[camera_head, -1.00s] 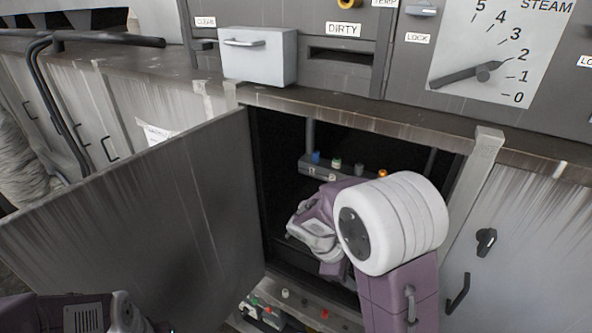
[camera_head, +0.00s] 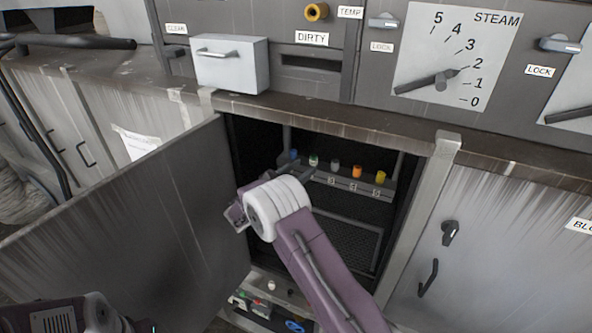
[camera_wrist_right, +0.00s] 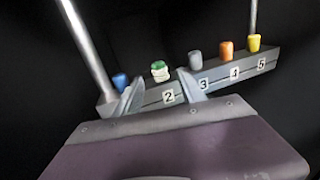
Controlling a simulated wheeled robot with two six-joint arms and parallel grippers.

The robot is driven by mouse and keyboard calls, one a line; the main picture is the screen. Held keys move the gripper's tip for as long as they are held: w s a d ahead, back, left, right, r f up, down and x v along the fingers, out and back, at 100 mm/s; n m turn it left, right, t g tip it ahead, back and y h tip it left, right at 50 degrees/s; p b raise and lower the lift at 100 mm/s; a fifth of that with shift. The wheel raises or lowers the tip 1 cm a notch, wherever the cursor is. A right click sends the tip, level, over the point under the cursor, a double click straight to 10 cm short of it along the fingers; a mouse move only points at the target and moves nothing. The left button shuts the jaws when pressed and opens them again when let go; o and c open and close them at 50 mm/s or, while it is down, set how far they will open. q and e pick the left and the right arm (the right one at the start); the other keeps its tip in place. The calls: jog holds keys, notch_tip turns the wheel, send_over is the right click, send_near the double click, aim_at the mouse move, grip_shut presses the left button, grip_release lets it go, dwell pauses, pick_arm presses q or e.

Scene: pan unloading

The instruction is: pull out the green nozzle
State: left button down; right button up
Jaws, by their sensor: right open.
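The green nozzle (camera_head: 313,160), with a paler lower part, stands upright on the numbered rack inside the open cabinet. In the right wrist view the green nozzle (camera_wrist_right: 160,72) is at slot 2, between a blue nozzle (camera_wrist_right: 121,82) and a grey nozzle (camera_wrist_right: 195,61). My right gripper (camera_wrist_right: 163,87) is open and empty. Its two fingertips show just below the green nozzle, one to either side of it in the picture; I see no contact. In the head view my right arm hides most of the gripper. Only a part of my left arm shows at the bottom left.
Orange (camera_head: 358,171) and yellow (camera_head: 380,176) nozzles stand further right on the rack (camera_head: 345,186). A metal rod rises near each rack end. The open cabinet door (camera_head: 150,225) closes off the left side. Small items lie at the cabinet's bottom.

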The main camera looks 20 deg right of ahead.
aim_at(311, 161)
jog(key=p+x, duration=0.2)
jog(key=x, duration=0.4)
jog(key=shift+w+d, duration=0.2)
jog(key=shift+d, duration=0.25)
grip_shut()
